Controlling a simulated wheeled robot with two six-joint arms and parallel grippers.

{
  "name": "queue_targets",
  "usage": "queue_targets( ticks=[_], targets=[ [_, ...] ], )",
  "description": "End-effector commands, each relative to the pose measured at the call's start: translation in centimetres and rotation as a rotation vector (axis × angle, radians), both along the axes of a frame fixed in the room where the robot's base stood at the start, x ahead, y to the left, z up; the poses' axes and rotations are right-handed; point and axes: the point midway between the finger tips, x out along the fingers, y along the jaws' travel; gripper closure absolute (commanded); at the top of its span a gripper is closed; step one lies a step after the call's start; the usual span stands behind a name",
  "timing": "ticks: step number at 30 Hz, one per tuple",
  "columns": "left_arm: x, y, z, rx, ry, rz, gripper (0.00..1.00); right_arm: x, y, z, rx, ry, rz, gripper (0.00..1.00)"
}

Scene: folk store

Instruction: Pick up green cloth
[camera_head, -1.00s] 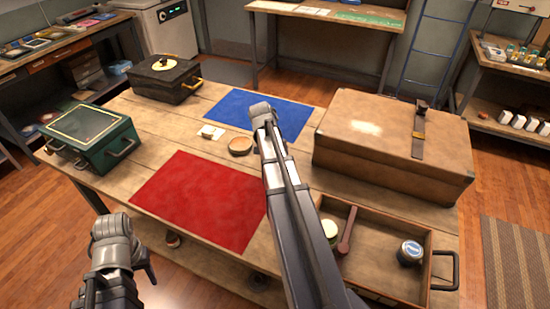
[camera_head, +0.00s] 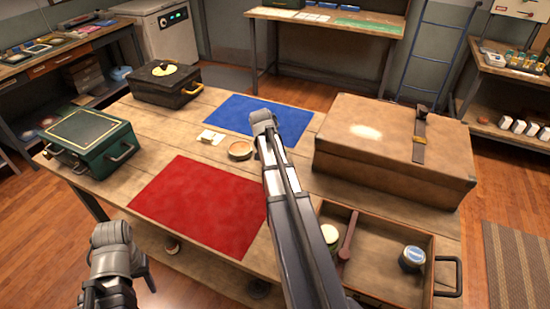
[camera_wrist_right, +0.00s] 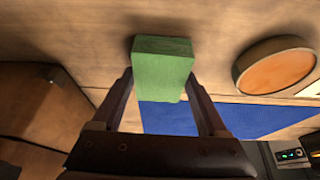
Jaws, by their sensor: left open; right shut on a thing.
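The green cloth (camera_wrist_right: 162,66) looks like a small folded block in the right wrist view. It sits between the two fingers of my right gripper (camera_wrist_right: 161,88), which is shut on it. The wood of the table shows behind it, and I cannot tell whether the cloth touches the table. In the head view my right forearm hides the cloth and the right gripper's fingers. My left gripper (camera_head: 143,277) is at the lower left of the head view, off the table's front edge, open and apart from the cloth.
A blue mat (camera_head: 235,112) and red mat (camera_head: 195,205) lie on the table. A round tin (camera_head: 240,150) is near the right gripper. A brown case (camera_head: 390,145) and open tray (camera_head: 432,272) stand right; a green box (camera_head: 90,138) and black box (camera_head: 165,84) left.

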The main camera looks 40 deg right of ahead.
Motion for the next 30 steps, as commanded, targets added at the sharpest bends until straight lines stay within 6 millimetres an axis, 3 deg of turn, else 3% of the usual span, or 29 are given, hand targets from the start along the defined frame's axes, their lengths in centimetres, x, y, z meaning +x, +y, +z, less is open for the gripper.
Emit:
queue_targets(
  ticks=[14,20,30],
  targets=[
    [0.0,0.0,0.8,0.000,0.000,0.000,0.50,0.0,0.0,0.8,0.000,0.000,0.000,0.78],
    [0.0,0.0,2.8,0.000,0.000,0.000,0.50,0.0,0.0,2.8,0.000,0.000,0.000,0.78],
    [0.0,0.0,8.1,0.000,0.000,0.000,0.50,0.0,0.0,8.1,0.000,0.000,0.000,0.78]
  ],
)
